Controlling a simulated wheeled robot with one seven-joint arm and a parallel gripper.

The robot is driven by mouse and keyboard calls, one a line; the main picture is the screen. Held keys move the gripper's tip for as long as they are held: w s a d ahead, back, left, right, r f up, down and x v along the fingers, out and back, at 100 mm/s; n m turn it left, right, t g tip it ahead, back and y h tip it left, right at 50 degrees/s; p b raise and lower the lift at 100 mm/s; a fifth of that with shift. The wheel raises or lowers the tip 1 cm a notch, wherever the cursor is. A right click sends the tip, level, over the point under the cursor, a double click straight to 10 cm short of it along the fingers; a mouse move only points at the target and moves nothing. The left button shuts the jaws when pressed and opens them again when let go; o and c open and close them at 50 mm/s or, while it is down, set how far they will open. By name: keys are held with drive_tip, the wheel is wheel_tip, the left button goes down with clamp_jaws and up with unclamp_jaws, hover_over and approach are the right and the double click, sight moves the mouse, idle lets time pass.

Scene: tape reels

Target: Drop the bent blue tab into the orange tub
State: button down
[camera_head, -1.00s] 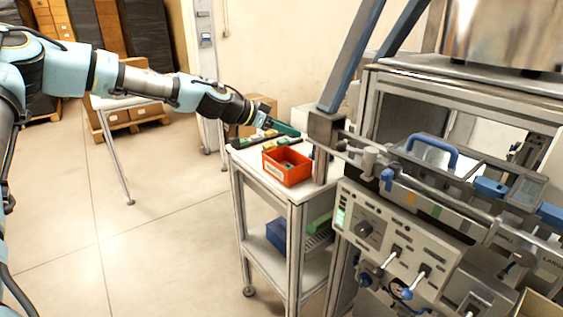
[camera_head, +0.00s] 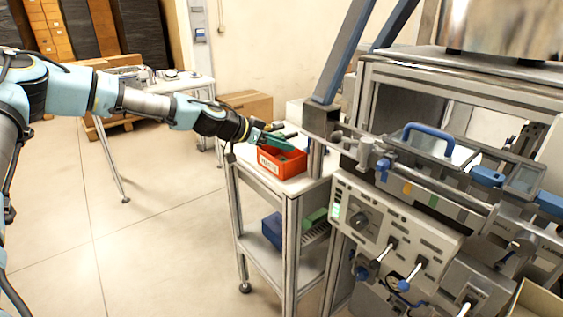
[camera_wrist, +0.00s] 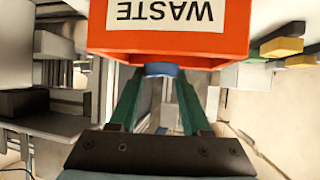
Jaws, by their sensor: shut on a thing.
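The orange tub (camera_head: 290,170) stands on top of the small cart. In the wrist view it fills the top, with its upside-down WASTE label on the near wall (camera_wrist: 110,40). My gripper (camera_head: 285,143) has green fingers and is over or beside the tub's rim in the head view; the exact height is hard to tell. In the wrist view my gripper (camera_wrist: 158,78) is shut on a small blue piece, the blue tab (camera_wrist: 161,69), at its fingertips. The tab looks close to the tub's wall there. Its bend is not clear, and the fingers partly hide it.
A yellow block (camera_wrist: 282,47) and other small pieces lie beside the tub. The cart (camera_head: 292,202) has a lower shelf with a blue bin (camera_head: 272,230). A grey upright post (camera_head: 316,150) stands close to the tub's right. A large machine (camera_head: 400,215) fills the right.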

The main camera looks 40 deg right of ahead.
drive_tip(key=shift+c, duration=1.4)
unclamp_jaws()
drive_tip(key=b+v, duration=0.3)
drive_tip(key=v, duration=0.8)
drive_tip(key=shift+b, duration=0.35)
drive_tip(key=shift+f, duration=0.15)
